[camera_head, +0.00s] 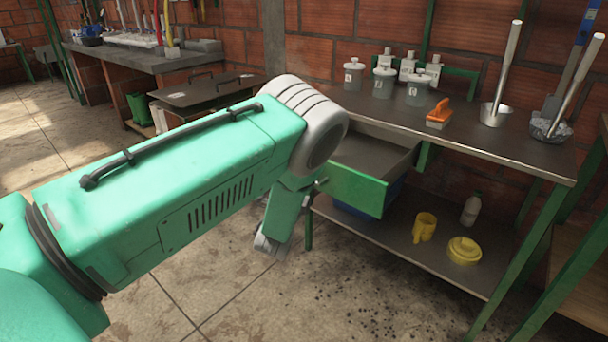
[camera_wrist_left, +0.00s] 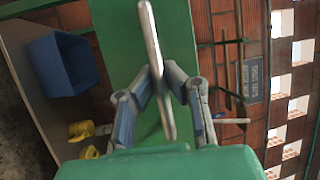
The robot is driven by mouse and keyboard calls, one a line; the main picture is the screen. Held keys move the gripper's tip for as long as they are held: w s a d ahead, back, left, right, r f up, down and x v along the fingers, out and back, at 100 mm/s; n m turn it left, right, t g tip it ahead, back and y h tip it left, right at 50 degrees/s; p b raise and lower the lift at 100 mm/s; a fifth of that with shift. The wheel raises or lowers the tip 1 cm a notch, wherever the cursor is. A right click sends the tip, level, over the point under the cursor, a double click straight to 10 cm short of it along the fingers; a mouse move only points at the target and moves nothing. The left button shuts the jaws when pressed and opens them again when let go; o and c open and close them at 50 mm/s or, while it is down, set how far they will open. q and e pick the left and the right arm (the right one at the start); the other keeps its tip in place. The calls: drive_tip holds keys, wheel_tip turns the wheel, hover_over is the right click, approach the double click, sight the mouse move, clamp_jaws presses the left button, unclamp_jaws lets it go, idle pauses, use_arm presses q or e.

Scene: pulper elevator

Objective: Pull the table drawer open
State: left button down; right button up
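The table drawer stands partly out from under the workbench, its grey inside (camera_head: 370,155) showing. Its green front (camera_head: 357,190) faces my left arm in the head view and fills the middle of the left wrist view (camera_wrist_left: 120,35). A metal bar handle (camera_wrist_left: 152,35) runs along the front. My left gripper (camera_wrist_left: 161,72) has its two fingers on opposite sides of the handle, closed in on it. In the head view my arm hides most of this gripper and the handle. My right gripper is not in view.
The workbench top (camera_head: 480,145) holds several jars and bottles, an orange-handled brush (camera_head: 439,113) and metal-handled tools. The floor in front is clear.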

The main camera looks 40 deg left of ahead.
use_arm(q)
drive_tip(key=shift+s+d+f, duration=0.1)
drive_tip(key=shift+d+f, duration=0.05)
drive_tip(key=shift+f, duration=0.2)
drive_tip(key=c, duration=1.6)
unclamp_jaws()
drive_tip(key=shift+r, duration=0.15)
drive_tip(key=v, duration=1.1)
drive_tip(key=shift+s+d, duration=0.2)
drive_tip(key=shift+s, duration=0.1)
